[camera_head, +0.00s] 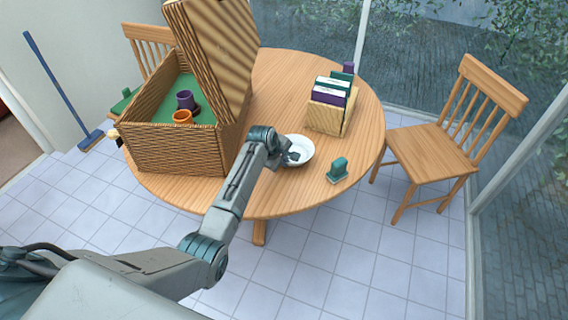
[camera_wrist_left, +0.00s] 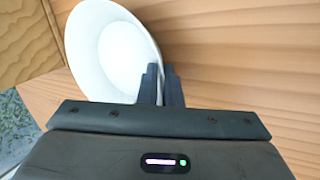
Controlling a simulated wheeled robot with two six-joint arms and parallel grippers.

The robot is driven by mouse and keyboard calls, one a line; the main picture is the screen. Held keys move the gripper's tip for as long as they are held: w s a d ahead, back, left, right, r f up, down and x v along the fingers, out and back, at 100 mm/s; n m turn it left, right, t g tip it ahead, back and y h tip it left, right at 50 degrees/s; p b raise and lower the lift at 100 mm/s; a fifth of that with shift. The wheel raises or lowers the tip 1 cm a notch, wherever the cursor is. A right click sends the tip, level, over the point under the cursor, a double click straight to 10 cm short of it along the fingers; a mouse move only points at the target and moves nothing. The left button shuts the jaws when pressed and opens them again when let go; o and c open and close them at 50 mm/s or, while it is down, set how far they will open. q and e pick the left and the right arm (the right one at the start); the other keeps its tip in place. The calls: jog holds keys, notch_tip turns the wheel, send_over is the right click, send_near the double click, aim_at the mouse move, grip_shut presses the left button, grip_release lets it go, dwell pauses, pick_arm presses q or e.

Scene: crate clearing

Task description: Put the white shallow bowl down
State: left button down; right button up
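The white shallow bowl (camera_head: 299,143) is at the front of the round wooden table (camera_head: 268,85), to the right of the wicker crate. My left gripper (camera_head: 291,157) reaches over from the left to the bowl's rim. In the left wrist view the bowl (camera_wrist_left: 108,50) is upper left. The two dark fingers of my left gripper (camera_wrist_left: 162,84) are close together, one inside the bowl and one outside, pinching its rim. The bowl looks tilted there, and I cannot tell whether it touches the table. My right gripper is not in view.
The wicker crate (camera_head: 172,150) with an open lid (camera_head: 215,45) holds a purple cup (camera_head: 186,99) and an orange cup (camera_head: 182,117). A wooden box (camera_head: 327,118) of books stands behind the bowl to the right. A green object (camera_head: 338,169) is right of the bowl.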

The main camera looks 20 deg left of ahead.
pick_arm(q)
jog(key=shift+f, duration=0.75)
jog(key=c, duration=2)
grip_release()
jog(key=shift+f, duration=0.15)
jog(key=shift+o, duration=0.5)
jog(key=shift+s+r, duration=0.1)
jog(key=shift+r, duration=0.3)
jog(key=v, duration=1.1)
jog(key=shift+s+r+b, duration=0.15)
jog(key=shift+r+b, duration=0.05)
jog(key=shift+b, duration=0.15)
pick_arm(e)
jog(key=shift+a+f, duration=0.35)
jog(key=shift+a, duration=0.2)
